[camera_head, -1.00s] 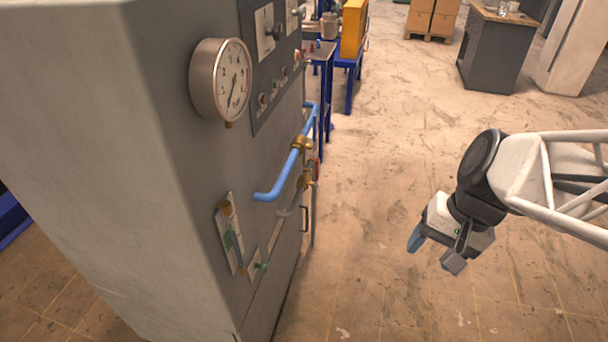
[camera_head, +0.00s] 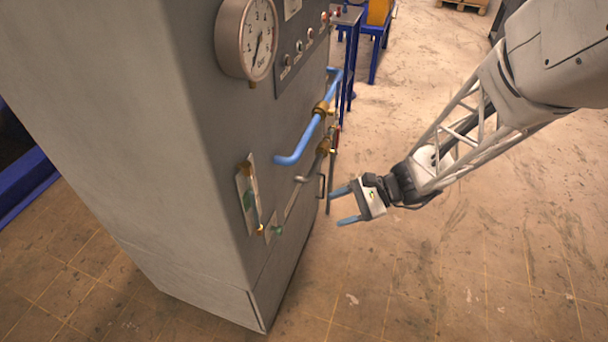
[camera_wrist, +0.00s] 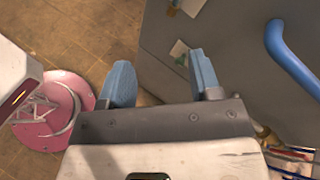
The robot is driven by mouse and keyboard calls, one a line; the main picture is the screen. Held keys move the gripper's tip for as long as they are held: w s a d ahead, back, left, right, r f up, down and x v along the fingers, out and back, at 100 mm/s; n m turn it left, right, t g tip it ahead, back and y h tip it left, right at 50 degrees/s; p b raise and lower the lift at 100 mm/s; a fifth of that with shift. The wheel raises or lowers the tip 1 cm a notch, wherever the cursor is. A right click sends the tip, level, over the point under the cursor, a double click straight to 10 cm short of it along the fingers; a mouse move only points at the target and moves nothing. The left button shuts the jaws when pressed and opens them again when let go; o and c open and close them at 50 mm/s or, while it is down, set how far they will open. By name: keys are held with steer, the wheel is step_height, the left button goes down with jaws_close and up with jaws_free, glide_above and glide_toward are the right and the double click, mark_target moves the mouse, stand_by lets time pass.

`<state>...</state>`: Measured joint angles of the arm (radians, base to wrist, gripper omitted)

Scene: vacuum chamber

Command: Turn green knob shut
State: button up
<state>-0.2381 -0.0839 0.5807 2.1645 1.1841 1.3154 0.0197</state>
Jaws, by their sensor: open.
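The green knob (camera_head: 278,230) is small and sits low on the side face of the grey cabinet (camera_head: 190,150), right of a narrow plate with a glass tube (camera_head: 249,200). A small green part, apparently the knob (camera_wrist: 182,59), shows in the wrist view near the right fingertip, on a pale plate. My gripper (camera_head: 342,206) is open and empty, with blue fingers pointing left toward the cabinet. It is to the right of the knob and apart from it. The fingers (camera_wrist: 161,70) also show spread in the wrist view. The knob's exact turn cannot be told.
A blue pipe (camera_head: 302,142) with brass fittings sticks out from the cabinet above the knob; it also shows at the right of the wrist view (camera_wrist: 290,55). A round gauge (camera_head: 246,40) is higher up.

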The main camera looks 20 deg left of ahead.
steer(key=w+a+f+m+t+y, duration=0.1)
steer(key=a+f+m+y, duration=0.1)
steer(key=a+f+m, duration=0.3)
steer(key=w+a+f+m+t+y, duration=0.1)
steer(key=w+a+f+y, duration=0.15)
steer(key=f, duration=0.45)
steer(key=m+t+y, duration=0.2)
steer(key=m+t, duration=0.2)
steer(key=m, duration=0.1)
glide_toward(282, 231)
steer(key=a, duration=0.3)
steer(key=shift+w+r+h, duration=0.1)
steer(key=shift+h, duration=0.15)
steer(key=shift+a, duration=0.15)
steer(key=shift+a, duration=3.7)
steer(key=shift+c, duration=0.3)
steer(key=c, duration=0.9)
steer(key=shift+o, duration=0.2)
